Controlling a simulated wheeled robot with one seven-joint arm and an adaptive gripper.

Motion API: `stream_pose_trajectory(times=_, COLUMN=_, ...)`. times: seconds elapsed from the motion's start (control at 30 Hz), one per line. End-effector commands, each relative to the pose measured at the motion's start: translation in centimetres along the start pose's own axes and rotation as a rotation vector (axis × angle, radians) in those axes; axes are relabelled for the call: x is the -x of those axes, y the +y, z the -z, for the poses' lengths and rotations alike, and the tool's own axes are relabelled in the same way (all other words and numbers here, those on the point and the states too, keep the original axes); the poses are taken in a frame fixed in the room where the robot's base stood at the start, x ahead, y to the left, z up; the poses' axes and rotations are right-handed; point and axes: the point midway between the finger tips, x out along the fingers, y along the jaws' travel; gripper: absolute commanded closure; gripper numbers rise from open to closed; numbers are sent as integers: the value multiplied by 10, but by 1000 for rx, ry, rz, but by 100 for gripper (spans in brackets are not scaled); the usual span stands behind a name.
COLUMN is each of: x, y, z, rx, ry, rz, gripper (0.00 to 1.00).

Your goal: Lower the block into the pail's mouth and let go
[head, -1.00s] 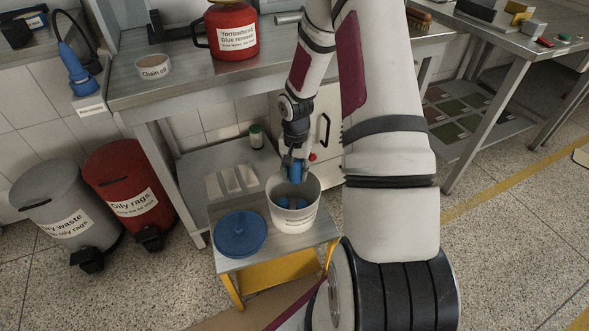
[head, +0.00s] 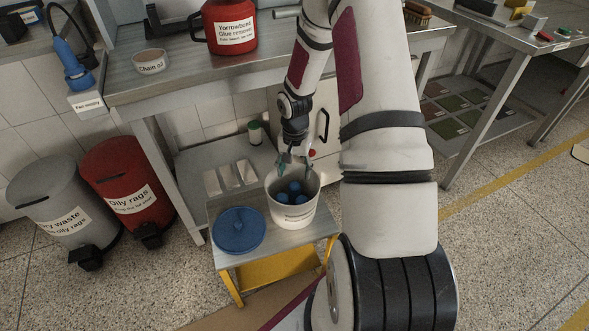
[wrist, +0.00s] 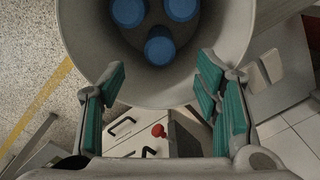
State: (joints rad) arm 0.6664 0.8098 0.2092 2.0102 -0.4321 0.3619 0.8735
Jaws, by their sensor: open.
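The white pail (head: 293,213) stands on a small metal-topped stand with yellow sides. Three blue blocks (head: 294,188) with round tops lie inside it. In the wrist view the same blocks (wrist: 159,47) rest apart from my fingers, deep in the pail (wrist: 90,60). My gripper (head: 296,165) is over the pail's mouth, at its far rim. It also shows in the wrist view (wrist: 165,95), with its teal finger pads spread wide and nothing between them.
A blue lid (head: 239,230) lies left of the pail on the stand (head: 275,243). A tray with slots (head: 230,178) and a small green-capped bottle (head: 255,133) are behind. A red bin (head: 125,185) and a grey bin (head: 60,215) stand left. A workbench (head: 180,85) is above.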

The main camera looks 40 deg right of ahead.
Motion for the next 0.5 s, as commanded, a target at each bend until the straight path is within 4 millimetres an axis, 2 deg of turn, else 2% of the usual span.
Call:
stream_pose_trajectory(times=0.17, x=17, y=0, z=1, rx=-1, ry=4, rz=1, gripper=43)
stream_pose_trajectory(times=0.5, x=85, y=0, z=1, rx=-1, ry=4, rz=1, gripper=43)
